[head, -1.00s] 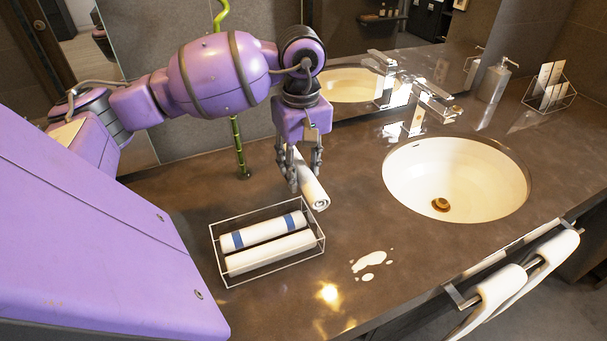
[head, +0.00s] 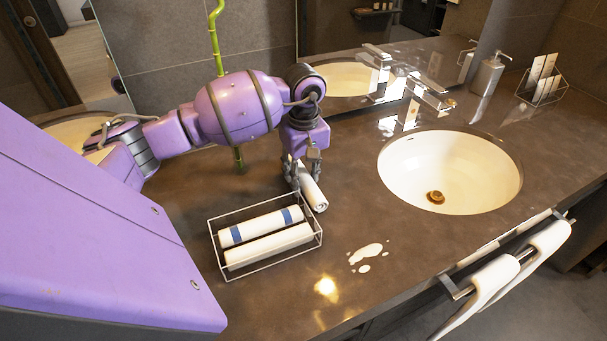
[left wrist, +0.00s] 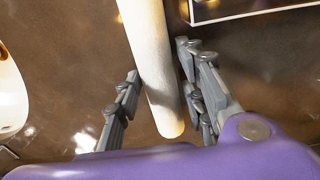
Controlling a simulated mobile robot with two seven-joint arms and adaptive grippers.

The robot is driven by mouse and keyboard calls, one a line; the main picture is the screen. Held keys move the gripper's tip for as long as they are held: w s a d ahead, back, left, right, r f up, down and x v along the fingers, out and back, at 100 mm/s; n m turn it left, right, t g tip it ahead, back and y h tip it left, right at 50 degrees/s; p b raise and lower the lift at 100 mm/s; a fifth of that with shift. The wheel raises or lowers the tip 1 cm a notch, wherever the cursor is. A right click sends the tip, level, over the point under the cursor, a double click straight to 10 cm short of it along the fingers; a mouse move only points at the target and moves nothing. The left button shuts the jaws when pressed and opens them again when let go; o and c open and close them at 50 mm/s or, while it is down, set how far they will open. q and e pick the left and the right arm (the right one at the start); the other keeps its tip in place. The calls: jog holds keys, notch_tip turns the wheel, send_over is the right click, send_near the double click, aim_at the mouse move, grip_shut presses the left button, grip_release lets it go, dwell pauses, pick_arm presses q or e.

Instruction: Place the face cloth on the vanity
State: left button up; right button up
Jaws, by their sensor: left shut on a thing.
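The face cloth is a white roll (head: 312,190) at the vanity top (head: 350,220), just behind and right of the wire basket. It also shows in the left wrist view (left wrist: 152,60), lengthwise between the fingers. My left gripper (head: 301,180) points down and is shut on the roll; its fingers (left wrist: 162,100) stand on either side of it in the left wrist view. The roll lies low at the counter surface; I cannot tell whether it bears fully on it. My right gripper is not in view.
A wire basket (head: 214,256) holds a white roll with blue bands (head: 262,227) and a plain white roll (head: 268,246). A white puddle (head: 366,254) lies in front. The sink (head: 450,165) is at the right, with a faucet (head: 425,95) and dispenser (head: 488,75) behind. A towel hangs (head: 497,280) on the front rail.

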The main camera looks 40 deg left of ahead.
pick_arm(q)
jog(key=shift+f, duration=0.15)
jog(key=o, duration=1.1)
jog(key=shift+c, duration=0.2)
